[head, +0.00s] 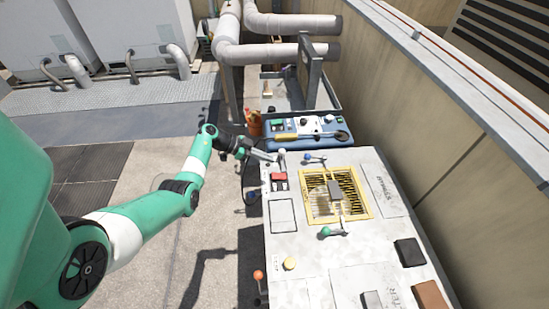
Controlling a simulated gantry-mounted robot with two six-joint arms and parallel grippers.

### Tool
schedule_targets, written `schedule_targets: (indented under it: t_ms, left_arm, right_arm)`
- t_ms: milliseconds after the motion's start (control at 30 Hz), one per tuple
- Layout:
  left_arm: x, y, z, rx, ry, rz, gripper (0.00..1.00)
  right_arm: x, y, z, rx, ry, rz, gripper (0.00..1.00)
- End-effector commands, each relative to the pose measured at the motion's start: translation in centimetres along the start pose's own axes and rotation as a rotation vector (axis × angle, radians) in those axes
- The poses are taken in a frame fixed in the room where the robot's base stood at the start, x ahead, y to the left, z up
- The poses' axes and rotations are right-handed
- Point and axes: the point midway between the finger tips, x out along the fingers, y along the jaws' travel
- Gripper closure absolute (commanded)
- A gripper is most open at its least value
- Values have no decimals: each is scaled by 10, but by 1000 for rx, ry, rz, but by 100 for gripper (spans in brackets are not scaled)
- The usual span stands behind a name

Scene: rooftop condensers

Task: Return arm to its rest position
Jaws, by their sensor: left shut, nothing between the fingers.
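My left arm comes in from the left, green and white. Its dark left gripper (271,158) is over the far left corner of the white work surface (300,255). The fingers are shut with nothing seen between them. They are close to a small white-topped knob (281,153); I cannot tell whether they touch it. My right gripper does not show.
A blue case (340,138) stands behind. Open floor lies left; a wall bounds the right.

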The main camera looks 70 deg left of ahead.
Motion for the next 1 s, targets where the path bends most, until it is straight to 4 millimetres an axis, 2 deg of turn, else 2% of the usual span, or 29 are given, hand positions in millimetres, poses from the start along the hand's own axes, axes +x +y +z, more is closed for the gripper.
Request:
schedule_targets:
  t_ms: [33,167,767,867,967,1000]
  left_arm:
    - [-8,0,-5,0,0,-1,100]
    - [-14,0,-6,-1,0,0,100]
    - [-14,0,-5,0,0,1,100]
    - [-6,6,-11,14,0,21,100]
    - [23,28,-35,67,2,87,100]
    - [39,42,-50,103,4,127,100]
  right_arm:
    - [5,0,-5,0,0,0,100]
    - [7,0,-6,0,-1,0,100]
    - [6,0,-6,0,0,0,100]
    - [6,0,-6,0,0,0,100]
    - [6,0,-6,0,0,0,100]
    - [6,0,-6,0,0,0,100]
